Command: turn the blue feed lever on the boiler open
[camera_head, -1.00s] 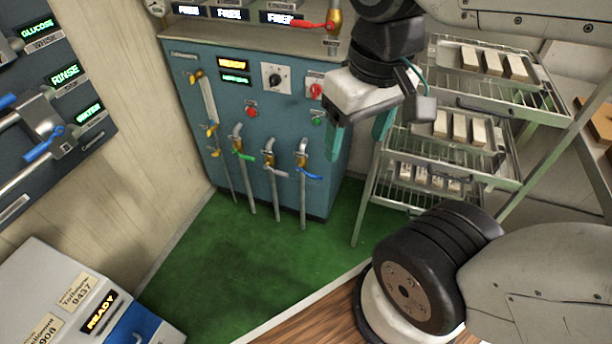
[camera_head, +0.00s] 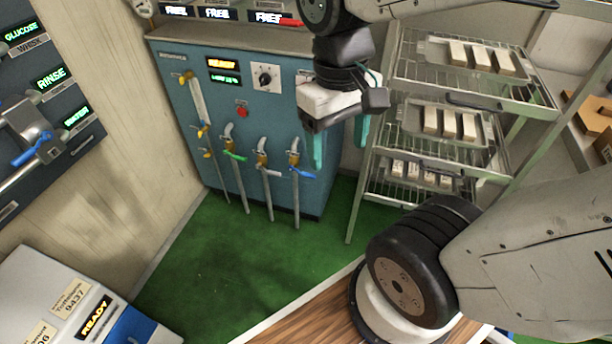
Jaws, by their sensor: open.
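The boiler is a blue cabinet (camera_head: 200,105) with an orange and a green display, a black dial and several pipes with taps on its front. The blue feed lever (camera_head: 301,172) sits on the rightmost pipe at the lower right of the cabinet and points to the right. A white lever (camera_head: 265,166) and a green lever (camera_head: 236,154) are on the pipes to its left. My gripper (camera_head: 339,143) hangs above and to the right of the blue lever, its teal fingers apart, pointing down and empty. It hides part of the cabinet's right side.
A wire rack (camera_head: 375,165) with trays of pale bars stands close to the right of my gripper. A red lever (camera_head: 290,21) is on top of the cabinet. Another blue lever (camera_head: 32,152) is on the left wall panel. The green floor (camera_head: 230,250) before the boiler is clear.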

